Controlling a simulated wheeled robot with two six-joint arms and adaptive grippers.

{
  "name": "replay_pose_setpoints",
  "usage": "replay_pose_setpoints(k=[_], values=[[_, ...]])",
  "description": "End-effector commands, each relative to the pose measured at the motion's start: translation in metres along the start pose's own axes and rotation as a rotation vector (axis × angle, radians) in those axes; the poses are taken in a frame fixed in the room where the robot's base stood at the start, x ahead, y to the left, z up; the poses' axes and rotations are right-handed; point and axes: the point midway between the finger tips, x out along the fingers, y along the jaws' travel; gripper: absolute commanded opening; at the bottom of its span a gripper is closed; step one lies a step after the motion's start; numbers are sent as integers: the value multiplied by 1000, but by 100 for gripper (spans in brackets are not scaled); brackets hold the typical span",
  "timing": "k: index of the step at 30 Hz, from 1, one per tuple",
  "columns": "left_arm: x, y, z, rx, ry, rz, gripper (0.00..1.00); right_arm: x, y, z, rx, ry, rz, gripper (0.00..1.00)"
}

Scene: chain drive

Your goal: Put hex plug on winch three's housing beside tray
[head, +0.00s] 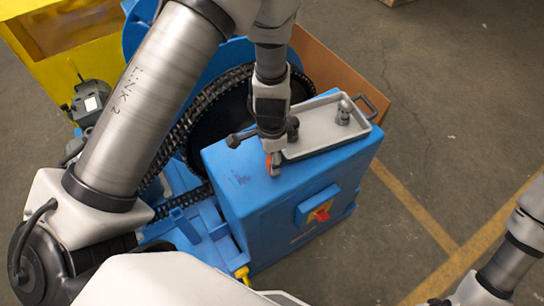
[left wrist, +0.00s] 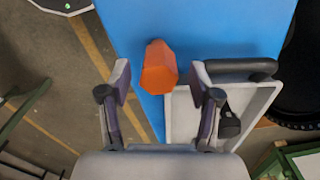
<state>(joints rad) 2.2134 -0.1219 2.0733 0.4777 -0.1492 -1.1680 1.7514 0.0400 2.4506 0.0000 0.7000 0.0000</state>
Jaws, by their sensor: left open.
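The orange hex plug (left wrist: 158,68) is on the blue housing top (left wrist: 205,25), just beside the grey tray (left wrist: 180,122). In the head view the plug (head: 268,165) is a small orange patch, mostly covered by my left gripper (head: 274,160). In the left wrist view my left gripper (left wrist: 160,80) is open, with one finger on each side of the plug and gaps showing between. The blue housing (head: 255,190) carries the tray (head: 318,134) on its top. My right arm shows at the bottom right; its gripper is out of frame.
A grey metal fitting (head: 343,113) stands in the tray, which has a dark handle (head: 366,104). A red and yellow switch (head: 320,213) is on the housing's front. A chain (head: 185,201) and dark drum are behind left. The housing top left of the plug is clear.

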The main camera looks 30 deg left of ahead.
Motion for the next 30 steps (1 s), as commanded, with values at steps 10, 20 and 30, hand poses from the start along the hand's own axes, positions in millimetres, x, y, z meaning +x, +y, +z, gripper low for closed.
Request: replay_pose_setpoints(k=[10, 20, 30], values=[[-87, -1, -1, 0, 4, -6, 63, 7, 0, 0, 0, -1, 0, 42], [-112, 0, 0, 0, -1, -1, 63, 8, 0, 0, 0, -1, 0, 42], [-112, 0, 0, 0, 0, -1, 63, 8, 0, 0, 0, -1, 0, 42]])
